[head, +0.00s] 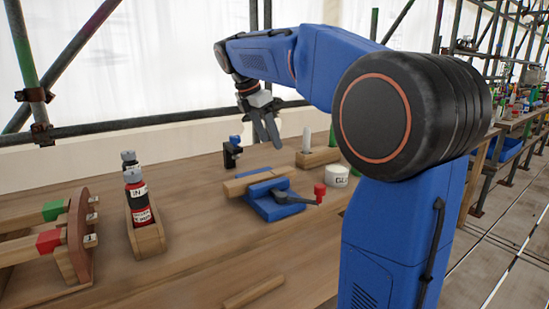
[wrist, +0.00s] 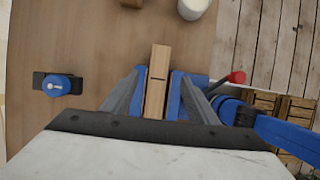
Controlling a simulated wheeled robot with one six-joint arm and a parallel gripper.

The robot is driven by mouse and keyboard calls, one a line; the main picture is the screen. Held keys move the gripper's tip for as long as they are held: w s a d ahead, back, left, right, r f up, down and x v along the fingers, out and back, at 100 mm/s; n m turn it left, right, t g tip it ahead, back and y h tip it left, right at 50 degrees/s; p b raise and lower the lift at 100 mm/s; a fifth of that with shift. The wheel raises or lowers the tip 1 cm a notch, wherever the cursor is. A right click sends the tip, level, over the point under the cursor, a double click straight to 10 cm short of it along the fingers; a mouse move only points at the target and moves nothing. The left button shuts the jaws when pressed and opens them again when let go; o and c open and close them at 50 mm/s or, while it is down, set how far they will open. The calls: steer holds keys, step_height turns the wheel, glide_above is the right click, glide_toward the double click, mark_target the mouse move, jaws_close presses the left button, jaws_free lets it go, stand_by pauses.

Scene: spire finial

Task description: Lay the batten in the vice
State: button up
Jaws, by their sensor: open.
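The batten (head: 252,182) is a pale wooden strip lying along the top of the blue vice (head: 272,208). In the wrist view the batten (wrist: 158,72), with a dark line across it, lies between the blue jaws of the vice (wrist: 174,98). Whether the jaws press on it, I cannot tell. The vice's handle has a red knob (head: 319,190). My gripper (head: 270,134) is open and empty, above and behind the vice, pointing down. In the wrist view its fingers stand either side of the batten, with a height gap in the head view.
A loose wooden strip (head: 254,291) lies near the bench front. A white tub (head: 336,176) and a wooden block with a pale upright piece (head: 318,157) stand right of and behind the vice. A blue-topped black fixture (head: 232,151) stands behind. Bottles in a wooden holder (head: 148,238) are left.

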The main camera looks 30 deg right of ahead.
steer(key=s+a+f+m, duration=0.2)
steer(key=s+f, duration=0.1)
steer(key=s, duration=0.2)
steer(key=s+a+f+m+t+y, duration=0.1)
steer(key=s+a+f+m, duration=0.1)
steer(key=s, duration=0.3)
steer(key=s+a+f+m+t+y, duration=0.1)
steer(key=s+a+f+m, duration=0.1)
steer(key=s+f+m, duration=0.2)
steer(key=shift+s+f, duration=0.1)
steer(key=shift+s, duration=0.75)
steer(key=s+a+f+m+t+y, duration=0.1)
steer(key=s+a+f+m, duration=0.1)
steer(key=s+f+m, duration=0.3)
steer(key=s+a+f+m+t+y, duration=0.1)
steer(key=s+a+f+m, duration=0.2)
steer(key=s+f, duration=0.6)
steer(key=shift+s+a+f+m+t, duration=0.2)
steer(key=shift+f+m+t, duration=0.1)
steer(key=shift+f+m, duration=0.75)
